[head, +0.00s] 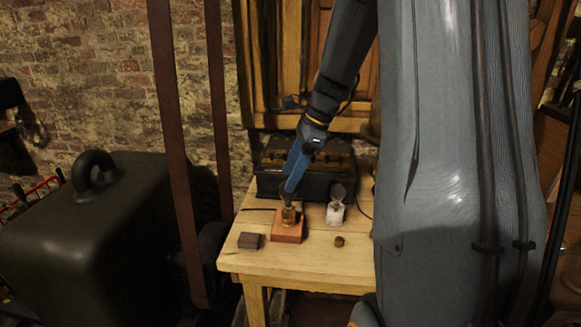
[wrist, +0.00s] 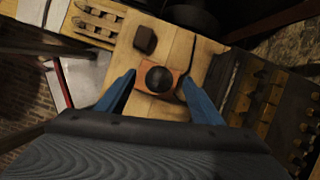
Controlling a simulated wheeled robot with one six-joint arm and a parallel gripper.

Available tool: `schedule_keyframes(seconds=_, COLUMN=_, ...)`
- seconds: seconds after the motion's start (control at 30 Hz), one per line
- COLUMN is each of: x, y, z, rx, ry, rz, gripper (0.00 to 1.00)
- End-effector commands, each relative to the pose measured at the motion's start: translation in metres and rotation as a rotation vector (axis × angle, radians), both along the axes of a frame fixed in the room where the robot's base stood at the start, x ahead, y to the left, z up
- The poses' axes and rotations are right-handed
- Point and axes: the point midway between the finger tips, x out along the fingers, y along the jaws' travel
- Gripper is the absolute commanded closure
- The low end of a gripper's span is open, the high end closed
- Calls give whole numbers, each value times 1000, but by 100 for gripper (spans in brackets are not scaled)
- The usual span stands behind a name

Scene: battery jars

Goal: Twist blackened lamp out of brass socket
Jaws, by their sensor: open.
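The blackened lamp (wrist: 159,79) shows in the wrist view as a dark round bulb, seen from above, centred between my fingers. It sits over a reddish-brown wooden block (head: 287,232) on the table. In the head view the brass socket (head: 288,215) stands on that block, and the lamp there is mostly hidden by my fingers. My gripper (head: 289,190) points down at the lamp from above. In the wrist view my gripper (wrist: 158,88) is open, with one blue finger on each side of the lamp. I cannot tell whether either finger touches it.
A clear glass bulb on a white base (head: 335,212) stands right of the block. A small brass piece (head: 339,241) lies in front of it. A dark small block (head: 250,240) is at left. A black battery case (head: 305,180) stands behind. The table's front (head: 300,266) is bare.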

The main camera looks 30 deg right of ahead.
Motion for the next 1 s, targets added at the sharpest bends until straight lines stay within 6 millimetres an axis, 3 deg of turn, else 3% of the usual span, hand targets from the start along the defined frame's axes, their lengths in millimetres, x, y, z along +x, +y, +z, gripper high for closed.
schedule_keyframes(seconds=0.4, x=8, y=21, z=-53, rx=1, ry=2, rz=2, gripper=40)
schedule_keyframes(seconds=0.83, x=10, y=25, z=-62, rx=-1, ry=0, rz=4, gripper=40)
schedule_keyframes(seconds=1.0, x=10, y=25, z=-62, rx=-1, ry=0, rz=4, gripper=66)
